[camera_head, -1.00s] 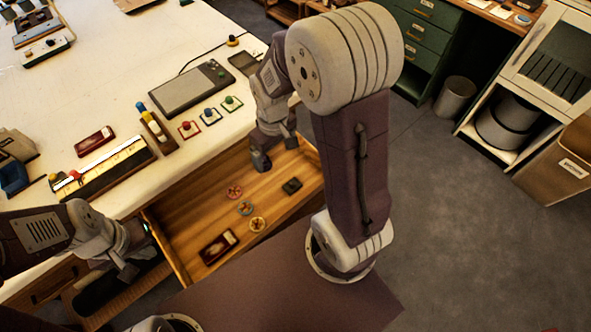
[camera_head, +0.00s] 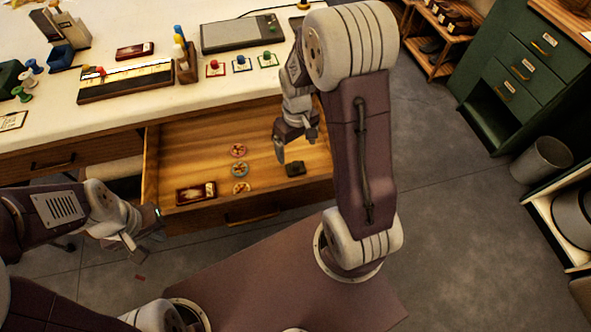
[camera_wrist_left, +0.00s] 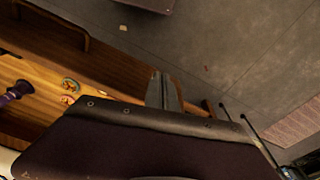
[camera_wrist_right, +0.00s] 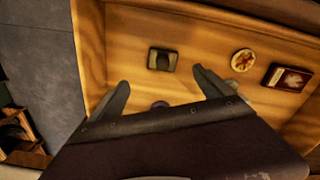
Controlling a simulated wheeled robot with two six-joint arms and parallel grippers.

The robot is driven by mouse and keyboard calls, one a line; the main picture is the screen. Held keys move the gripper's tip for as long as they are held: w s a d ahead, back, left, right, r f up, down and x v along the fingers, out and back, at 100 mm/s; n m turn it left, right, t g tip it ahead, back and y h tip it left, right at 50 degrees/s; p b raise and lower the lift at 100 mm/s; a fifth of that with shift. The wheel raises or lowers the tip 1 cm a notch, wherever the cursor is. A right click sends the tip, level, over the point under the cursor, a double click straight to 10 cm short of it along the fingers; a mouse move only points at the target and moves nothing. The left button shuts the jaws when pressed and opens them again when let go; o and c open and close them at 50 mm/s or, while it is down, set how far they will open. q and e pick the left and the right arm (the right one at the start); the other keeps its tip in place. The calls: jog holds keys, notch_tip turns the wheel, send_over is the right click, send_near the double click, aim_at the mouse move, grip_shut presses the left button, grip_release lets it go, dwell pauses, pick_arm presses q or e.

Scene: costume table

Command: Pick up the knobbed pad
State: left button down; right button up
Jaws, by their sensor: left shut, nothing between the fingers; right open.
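A small dark square pad with a raised knob (camera_wrist_right: 162,60) lies on the floor of the open wooden drawer. In the head view the pad (camera_head: 295,169) is near the drawer's front right. My right gripper (camera_wrist_right: 161,80) is open and empty over the drawer; in its wrist view the pad is just beyond and between the fingertips. In the head view this gripper (camera_head: 296,148) is behind the pad. My left gripper (camera_head: 146,240) is shut and empty, outside the drawer at the left; its closed fingers (camera_wrist_left: 163,90) show in its wrist view.
The drawer (camera_head: 190,150) also holds several small round pieces (camera_head: 241,170) and a dark red box (camera_head: 196,193). The drawer's walls surround the right gripper's space.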

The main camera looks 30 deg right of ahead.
aim_at(296, 164)
jog(key=f, duration=0.3)
jog(key=shift+s+d+b, duration=0.15)
jog(key=shift+s+b, duration=0.15)
jog(key=shift+w+f, duration=0.3)
jog(key=shift+f, duration=0.05)
jog(key=f, duration=0.1)
jog(key=f+b, duration=0.1)
jog(key=f, duration=0.1)
jog(key=a+f, duration=0.1)
jog(key=shift+s+f, duration=0.35)
jog(key=shift+f, duration=0.05)
jog(key=shift+w+f, duration=0.1)
jog(key=shift+f, duration=0.1)
jog(key=shift+r, duration=0.1)
jog(key=c, duration=1.4)
